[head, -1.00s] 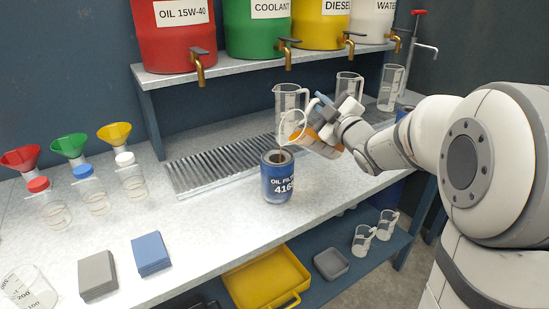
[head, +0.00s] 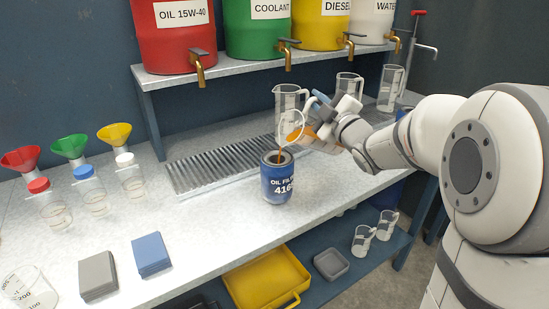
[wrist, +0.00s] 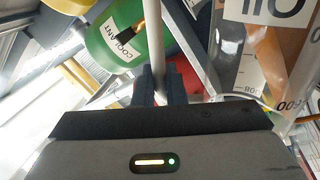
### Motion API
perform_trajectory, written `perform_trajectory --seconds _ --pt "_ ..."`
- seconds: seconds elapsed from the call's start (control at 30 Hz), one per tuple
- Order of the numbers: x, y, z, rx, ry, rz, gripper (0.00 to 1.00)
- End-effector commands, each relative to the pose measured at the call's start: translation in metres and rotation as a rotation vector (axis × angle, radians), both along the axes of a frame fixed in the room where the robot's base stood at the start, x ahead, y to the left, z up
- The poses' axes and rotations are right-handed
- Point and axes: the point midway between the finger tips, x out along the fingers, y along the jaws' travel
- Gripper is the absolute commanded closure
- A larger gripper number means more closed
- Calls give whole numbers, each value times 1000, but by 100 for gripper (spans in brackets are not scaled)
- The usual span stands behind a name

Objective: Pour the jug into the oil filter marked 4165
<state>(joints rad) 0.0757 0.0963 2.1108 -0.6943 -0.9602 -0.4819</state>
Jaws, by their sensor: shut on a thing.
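The blue oil filter marked 416 and a partly hidden last digit (head: 277,186) stands upright on the bench, open at the top. My gripper (head: 326,106) is shut on the handle of a clear jug with amber oil (head: 300,134). The jug is tilted, its mouth to the left, above and right of the filter. A thin brown streak shows at the filter's opening, under the jug's mouth. In the wrist view, my fingers (wrist: 160,86) close on the pale handle bar, and the jug (wrist: 272,60) shows an OIL label and amber oil.
A drain grate (head: 215,166) lies behind the filter. Clear jugs (head: 286,98) stand at the back. Funnels and capped bottles (head: 92,198) stand at the left. Grey and blue blocks (head: 150,254) lie in front. The bench around the filter is clear.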

Motion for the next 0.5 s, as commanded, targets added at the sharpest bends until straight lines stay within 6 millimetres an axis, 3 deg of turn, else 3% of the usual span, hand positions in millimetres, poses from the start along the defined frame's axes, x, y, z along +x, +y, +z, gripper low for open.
perform_trajectory --seconds 0.5 --pt "-2 3 5 -25 -21 1 100"
